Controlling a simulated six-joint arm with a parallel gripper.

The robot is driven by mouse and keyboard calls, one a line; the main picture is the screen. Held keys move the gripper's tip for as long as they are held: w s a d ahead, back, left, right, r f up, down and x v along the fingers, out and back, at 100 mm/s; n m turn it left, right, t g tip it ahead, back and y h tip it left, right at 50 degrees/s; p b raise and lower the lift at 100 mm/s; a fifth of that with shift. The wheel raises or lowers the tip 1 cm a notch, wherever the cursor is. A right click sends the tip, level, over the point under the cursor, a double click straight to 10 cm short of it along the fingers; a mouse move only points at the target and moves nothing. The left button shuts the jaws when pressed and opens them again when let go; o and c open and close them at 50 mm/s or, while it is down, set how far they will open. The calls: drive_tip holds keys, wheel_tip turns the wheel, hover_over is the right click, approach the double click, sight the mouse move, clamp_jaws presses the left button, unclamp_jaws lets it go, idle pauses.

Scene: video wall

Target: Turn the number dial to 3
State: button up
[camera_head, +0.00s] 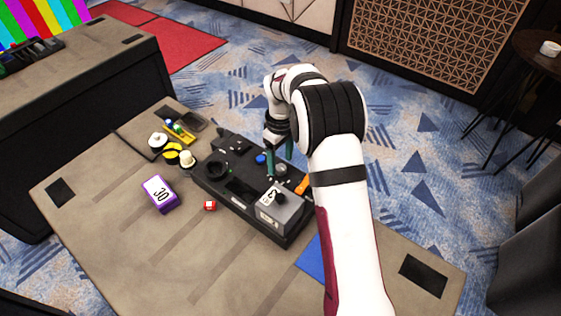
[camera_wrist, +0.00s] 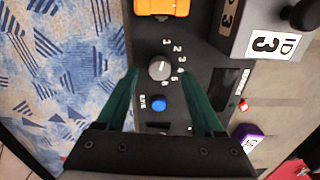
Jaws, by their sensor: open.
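The number dial (camera_wrist: 160,68) is a round grey knob on a black control panel (camera_wrist: 205,65), with small white numbers printed around part of it. Which number it points to is too small to tell. It also shows as a small grey knob in the head view (camera_head: 281,170). My gripper (camera_wrist: 160,74) is open, with its green fingers spread to the left and right of the dial in the wrist view. Whether the fingertips are level with the knob or above it, I cannot tell. In the head view my gripper (camera_head: 279,165) is over the panel's far edge.
A blue button (camera_wrist: 158,104) sits close to the dial, and an orange part (camera_wrist: 162,6) lies on its other side. A grey box marked ID 3 (camera_head: 278,208) stands on the panel.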

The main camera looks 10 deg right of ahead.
drive_tip(key=shift+f, duration=1)
clamp_jaws()
